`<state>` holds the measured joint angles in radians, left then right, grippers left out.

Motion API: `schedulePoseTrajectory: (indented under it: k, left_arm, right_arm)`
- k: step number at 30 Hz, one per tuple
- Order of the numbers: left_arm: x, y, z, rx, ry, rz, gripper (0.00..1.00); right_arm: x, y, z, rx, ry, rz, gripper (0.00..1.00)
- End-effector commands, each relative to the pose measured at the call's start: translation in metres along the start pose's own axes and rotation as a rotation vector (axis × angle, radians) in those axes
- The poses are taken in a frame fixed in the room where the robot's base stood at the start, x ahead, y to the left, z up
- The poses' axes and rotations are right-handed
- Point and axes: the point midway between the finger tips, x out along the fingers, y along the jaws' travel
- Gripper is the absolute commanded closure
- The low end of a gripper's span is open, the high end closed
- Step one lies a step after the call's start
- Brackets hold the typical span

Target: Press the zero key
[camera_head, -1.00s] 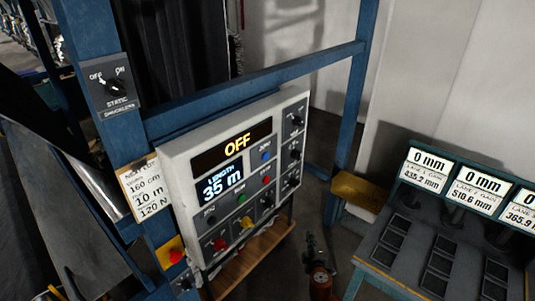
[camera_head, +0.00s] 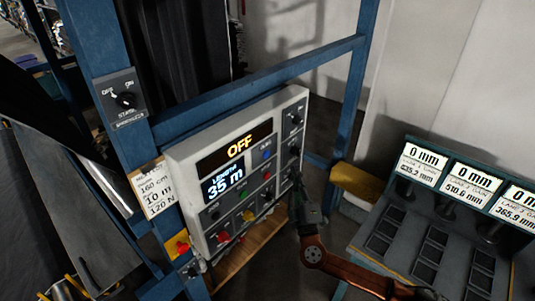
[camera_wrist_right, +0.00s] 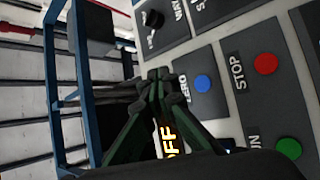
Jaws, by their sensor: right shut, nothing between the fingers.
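The zero key is a round blue button (camera_head: 266,154) on the white control panel (camera_head: 182,191), near the panel's upper right, beside the OFF display. In the right wrist view the blue button (camera_wrist_right: 203,83) sits on a dark plate marked ZERO. My right gripper (camera_head: 296,178) is shut and empty at the panel's right edge, below and right of the blue button. In the wrist view its closed fingertips (camera_wrist_right: 158,75) appear just left of the button and cover part of its plate. Whether they touch the panel I cannot tell. My left gripper is not in view.
A red STOP button (camera_wrist_right: 266,64) and a green button (camera_wrist_right: 288,148) lie close to the zero key. Black knobs (camera_head: 295,118) line the panel's right side. A blue frame (camera_head: 260,88) surrounds the panel. A bench with gauge displays (camera_head: 423,160) stands at right.

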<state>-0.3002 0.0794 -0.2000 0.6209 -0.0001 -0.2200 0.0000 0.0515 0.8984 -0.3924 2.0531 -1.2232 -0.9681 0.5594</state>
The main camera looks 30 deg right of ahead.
Motion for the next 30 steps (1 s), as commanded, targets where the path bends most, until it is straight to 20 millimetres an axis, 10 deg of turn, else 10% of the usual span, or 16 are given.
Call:
schedulePoseTrajectory:
  k: [30]
  left_arm:
    - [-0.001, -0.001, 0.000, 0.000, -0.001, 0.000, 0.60]
  right_arm:
    - [0.058, -0.045, -0.041, 0.002, -0.002, -0.002, 1.00]
